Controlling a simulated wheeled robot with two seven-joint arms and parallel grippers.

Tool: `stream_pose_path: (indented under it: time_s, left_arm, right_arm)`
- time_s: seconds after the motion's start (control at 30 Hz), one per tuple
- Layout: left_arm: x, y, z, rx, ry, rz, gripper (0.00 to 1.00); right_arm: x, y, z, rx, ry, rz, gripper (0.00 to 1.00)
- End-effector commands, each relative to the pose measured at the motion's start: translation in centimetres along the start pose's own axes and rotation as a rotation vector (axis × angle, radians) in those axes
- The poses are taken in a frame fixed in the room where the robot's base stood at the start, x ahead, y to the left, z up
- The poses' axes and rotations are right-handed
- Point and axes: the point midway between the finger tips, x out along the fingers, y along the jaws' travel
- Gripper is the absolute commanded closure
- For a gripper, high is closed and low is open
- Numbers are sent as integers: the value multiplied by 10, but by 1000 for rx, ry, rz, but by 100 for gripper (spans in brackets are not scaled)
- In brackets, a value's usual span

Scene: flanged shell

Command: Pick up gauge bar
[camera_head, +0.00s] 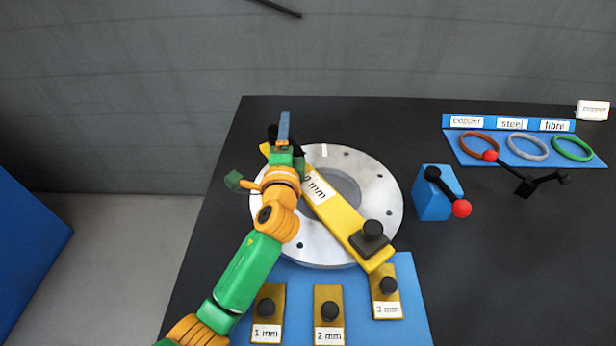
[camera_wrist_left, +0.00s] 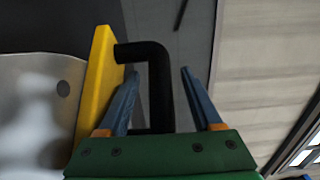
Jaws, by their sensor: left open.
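The gauge bar (camera_head: 345,225) is a long yellow bar with a partly covered "mm" label, lying slantwise across the round silver flange (camera_head: 385,200). A black block with a knob (camera_head: 372,236) sits on its near right end. My left gripper (camera_head: 284,128) is at its far left end, where my arm hides part of it. In the left wrist view, the yellow bar (camera_wrist_left: 97,85) carries a bent black handle (camera_wrist_left: 158,75). The blue fingers of the left gripper (camera_wrist_left: 160,76) are open on either side of this handle, with a gap on the right. My right gripper is not in view.
Plates marked 1 mm (camera_head: 268,306), 2 mm (camera_head: 329,308) and 3 mm (camera_head: 387,290) lie on a blue mat (camera_head: 410,300) in front. A blue block with a red-knobbed lever (camera_head: 434,198) stands right. Behind it, a blue tray (camera_head: 470,160) holds copper, steel and fibre rings.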

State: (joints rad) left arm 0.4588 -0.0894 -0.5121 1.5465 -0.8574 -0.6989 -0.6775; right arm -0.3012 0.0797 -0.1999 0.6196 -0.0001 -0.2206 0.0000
Motion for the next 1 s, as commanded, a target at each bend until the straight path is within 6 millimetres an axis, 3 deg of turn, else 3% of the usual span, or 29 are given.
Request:
stream_pose_path:
  time_s: [0.27,0.5,1.0]
  left_arm:
    - [6,0,0,0,0,1,34]
    - [6,0,0,0,0,1,99]
    - [6,1,0,1,0,1,100]
  right_arm:
    - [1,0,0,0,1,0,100]
    - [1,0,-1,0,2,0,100]
    - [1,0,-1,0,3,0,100]
